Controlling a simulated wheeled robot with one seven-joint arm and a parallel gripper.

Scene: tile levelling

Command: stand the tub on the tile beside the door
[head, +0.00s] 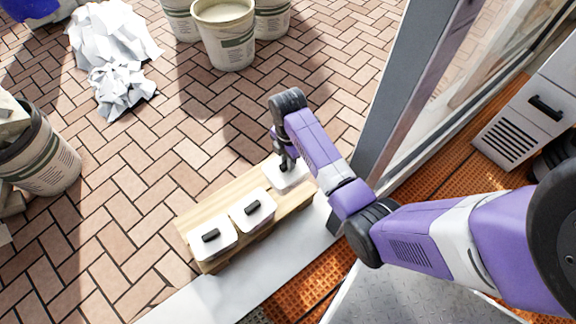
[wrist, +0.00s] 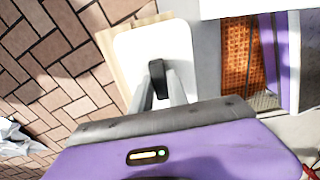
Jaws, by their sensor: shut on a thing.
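Three white, square tubs with black handles are in a row at the wooden board (head: 222,200). The near tub (head: 222,248) and the middle tub (head: 263,219) stand on it. The third tub (head: 296,181) is at the board's far end, nearest the door frame. My gripper (head: 287,163) is above this third tub, shut on its handle. The wrist view shows the same tub (wrist: 125,58) level, its black handle between my fingers (wrist: 164,88). I cannot tell whether it rests on the board or hangs just above it. No separate tile stands out clearly.
The grey door frame (head: 395,85) and glass rise right of my gripper. A pale strip (head: 208,297) runs along the board, with orange grating (head: 302,292) beyond. Buckets (head: 223,38) stand at the back and left (head: 47,160). The brick paving (head: 130,190) between is clear.

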